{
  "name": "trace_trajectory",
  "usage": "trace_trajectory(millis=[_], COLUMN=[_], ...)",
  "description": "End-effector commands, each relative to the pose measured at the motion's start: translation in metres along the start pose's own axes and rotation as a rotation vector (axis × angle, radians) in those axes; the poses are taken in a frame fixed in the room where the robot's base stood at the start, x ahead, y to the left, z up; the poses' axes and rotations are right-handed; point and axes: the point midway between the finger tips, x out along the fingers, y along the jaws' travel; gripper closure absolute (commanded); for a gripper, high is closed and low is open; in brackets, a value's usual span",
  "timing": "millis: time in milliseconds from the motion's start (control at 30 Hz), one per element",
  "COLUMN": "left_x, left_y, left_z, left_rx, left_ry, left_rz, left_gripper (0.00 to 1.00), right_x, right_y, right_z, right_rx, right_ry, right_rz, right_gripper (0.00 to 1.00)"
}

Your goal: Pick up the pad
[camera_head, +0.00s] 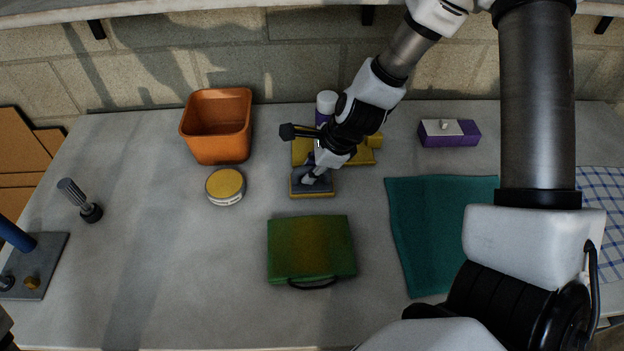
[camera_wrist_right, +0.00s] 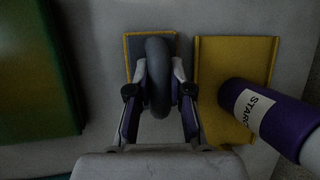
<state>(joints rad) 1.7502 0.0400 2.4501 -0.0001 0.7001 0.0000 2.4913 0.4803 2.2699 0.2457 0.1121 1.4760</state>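The pad (camera_head: 325,189) is a small grey block with a yellow edge, lying flat on the worktop in front of a yellow tray. In the right wrist view the pad (camera_wrist_right: 133,47) shows a thick dark grey handle (camera_wrist_right: 158,75) standing up from it. My right gripper (camera_head: 311,172) is down over the pad. In the wrist view its two fingers (camera_wrist_right: 159,92) stand on either side of the handle with narrow gaps; whether they touch it is hard to tell. In the head view the gripper partly hides the pad. My left gripper is not in view.
A yellow tray (camera_head: 300,152) and a purple-white bottle (camera_head: 326,101) are close behind the pad. A green case (camera_head: 311,248) lies in front. A round tin (camera_head: 225,187) and orange bin (camera_head: 217,126) are left; a teal cloth (camera_head: 430,230) and purple box (camera_head: 462,137) are right.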

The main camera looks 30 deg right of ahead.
Motion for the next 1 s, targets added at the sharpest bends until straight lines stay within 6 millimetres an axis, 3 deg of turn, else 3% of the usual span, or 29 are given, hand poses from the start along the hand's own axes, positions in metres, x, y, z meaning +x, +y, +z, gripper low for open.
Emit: trace_trajectory(millis=[300, 467, 667, 800, 1000], left_x=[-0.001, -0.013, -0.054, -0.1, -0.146], left_y=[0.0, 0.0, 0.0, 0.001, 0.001], left_z=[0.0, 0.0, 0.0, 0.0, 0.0], left_rx=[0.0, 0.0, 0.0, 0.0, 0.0], left_ry=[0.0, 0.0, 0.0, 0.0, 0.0], left_rz=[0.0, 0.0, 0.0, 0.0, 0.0], left_gripper=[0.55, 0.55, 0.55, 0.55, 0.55], right_x=[-0.001, -0.013, -0.055, -0.101, -0.147], right_y=[0.0, -0.003, -0.012, -0.021, -0.031], right_z=[0.0, 0.005, 0.023, 0.042, 0.061], right_rx=[0.0, 0.002, 0.002, 0.001, 0.001], right_ry=[0.0, 0.0, 0.0, 0.0, 0.001], right_rz=[0.001, 0.0, 0.0, 0.0, 0.001], right_gripper=[1.0, 1.0, 1.0, 1.0, 1.0])
